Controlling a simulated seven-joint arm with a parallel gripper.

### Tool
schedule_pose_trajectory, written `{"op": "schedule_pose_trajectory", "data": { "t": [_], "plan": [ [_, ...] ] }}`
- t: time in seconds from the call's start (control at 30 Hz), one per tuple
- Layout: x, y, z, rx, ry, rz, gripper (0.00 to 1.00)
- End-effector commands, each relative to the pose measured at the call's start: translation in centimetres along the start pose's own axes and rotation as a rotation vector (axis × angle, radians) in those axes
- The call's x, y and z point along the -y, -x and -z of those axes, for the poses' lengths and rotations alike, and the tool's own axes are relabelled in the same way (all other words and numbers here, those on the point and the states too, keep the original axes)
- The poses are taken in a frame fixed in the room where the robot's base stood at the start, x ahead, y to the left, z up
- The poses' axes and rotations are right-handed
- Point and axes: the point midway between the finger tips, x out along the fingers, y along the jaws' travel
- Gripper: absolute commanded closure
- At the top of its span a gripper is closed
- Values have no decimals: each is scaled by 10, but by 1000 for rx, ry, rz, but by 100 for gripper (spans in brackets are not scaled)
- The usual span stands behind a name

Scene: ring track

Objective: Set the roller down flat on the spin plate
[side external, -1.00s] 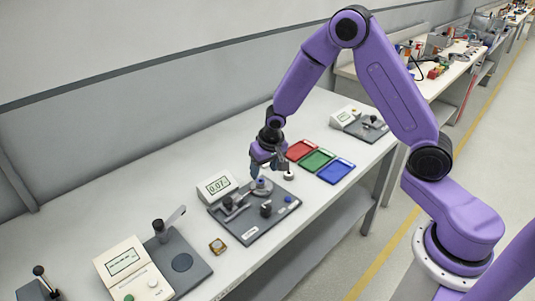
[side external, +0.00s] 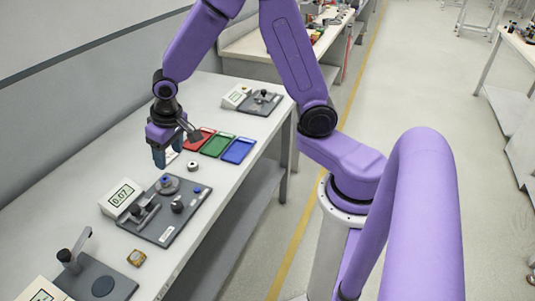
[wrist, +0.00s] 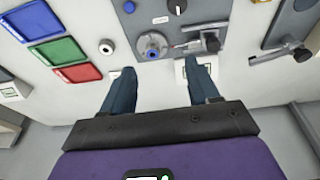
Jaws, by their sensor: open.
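The spin plate (side external: 167,186) is a round grey disc with a bluish centre on the dark grey fixture base (side external: 160,226). It also shows in the wrist view (wrist: 152,45), beyond my fingertips. A small pale ring-shaped piece with a dark centre (side external: 193,166) lies on the bench beside the base, apart from it. It shows in the wrist view (wrist: 106,47) too. It may be the roller; I cannot tell for sure. My gripper (side external: 165,160) is raised behind the spin plate. In the wrist view its fingers (wrist: 160,66) are spread and empty.
Red (side external: 198,139), green (side external: 217,146) and blue (side external: 238,151) trays lie beyond the ring. A readout box (side external: 122,196) stands by the base, which carries a black knob (side external: 177,204) and a lever. A small brass-coloured block (side external: 136,258) lies on the bench in front.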

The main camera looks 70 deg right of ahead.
Motion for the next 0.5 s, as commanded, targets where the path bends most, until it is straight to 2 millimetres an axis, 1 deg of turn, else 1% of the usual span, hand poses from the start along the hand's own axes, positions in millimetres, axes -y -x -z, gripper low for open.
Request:
{"op": "schedule_pose_trajectory", "data": {
  "t": [0.03,0.17,0.2,0.33,0.47,0.5],
  "plan": [
    [7,14,-15,5,68,11,40],
    [18,41,-55,32,248,32,40],
    [20,49,-68,40,302,40,40],
    [22,74,-113,68,483,67,40],
    [18,96,-158,97,667,99,40],
    [15,102,-172,106,724,108,40]
  ]
}}
